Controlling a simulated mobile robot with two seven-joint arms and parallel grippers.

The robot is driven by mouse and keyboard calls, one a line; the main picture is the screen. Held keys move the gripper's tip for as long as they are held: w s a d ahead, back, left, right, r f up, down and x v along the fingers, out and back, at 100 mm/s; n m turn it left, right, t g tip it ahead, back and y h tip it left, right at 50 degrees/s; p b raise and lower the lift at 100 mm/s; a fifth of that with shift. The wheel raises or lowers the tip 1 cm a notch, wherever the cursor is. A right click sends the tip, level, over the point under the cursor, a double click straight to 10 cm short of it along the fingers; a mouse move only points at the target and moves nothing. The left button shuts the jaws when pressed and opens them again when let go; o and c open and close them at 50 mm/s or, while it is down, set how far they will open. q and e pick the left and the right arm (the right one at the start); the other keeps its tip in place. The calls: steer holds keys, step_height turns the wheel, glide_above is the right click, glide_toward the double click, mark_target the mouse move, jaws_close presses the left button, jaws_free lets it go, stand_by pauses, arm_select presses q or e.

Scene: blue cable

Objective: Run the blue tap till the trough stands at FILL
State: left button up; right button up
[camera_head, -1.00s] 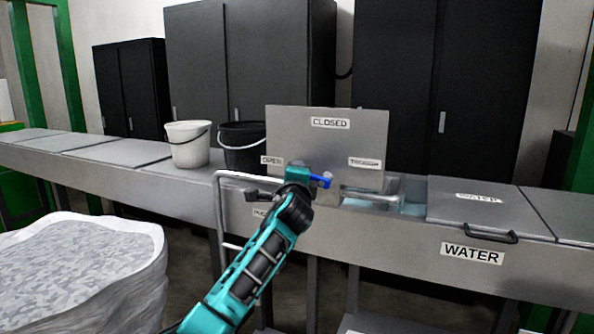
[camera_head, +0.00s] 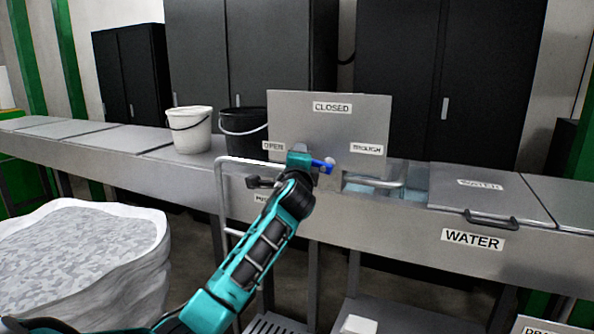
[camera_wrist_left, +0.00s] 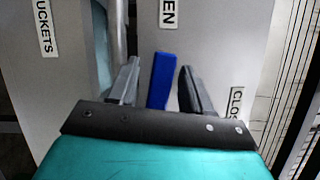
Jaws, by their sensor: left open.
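The blue tap lever (camera_head: 323,166) is in front of a grey panel (camera_head: 295,112) with signs CLOSED, OPEN and TROUGH. My left gripper (camera_head: 312,163) is at the lever, and my arm hides part of the tap. In the left wrist view, the blue lever (camera_wrist_left: 160,80) stands between the two open fingers, with a gap on each side. I cannot make out a FILL mark or the water's exact level. My right gripper is out of view.
A white bucket (camera_head: 189,130) and a black bucket (camera_head: 243,133) stand on the counter left of the panel. A grey lid (camera_head: 480,190) with a dark handle covers the counter right of the trough. A large white container (camera_head: 150,238) fills the lower left.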

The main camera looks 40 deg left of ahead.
arm_select(q)
steer(key=v, duration=1.2)
steer(key=shift+s, duration=0.2)
steer(key=shift+f, duration=0.1)
stand_by(6.5)
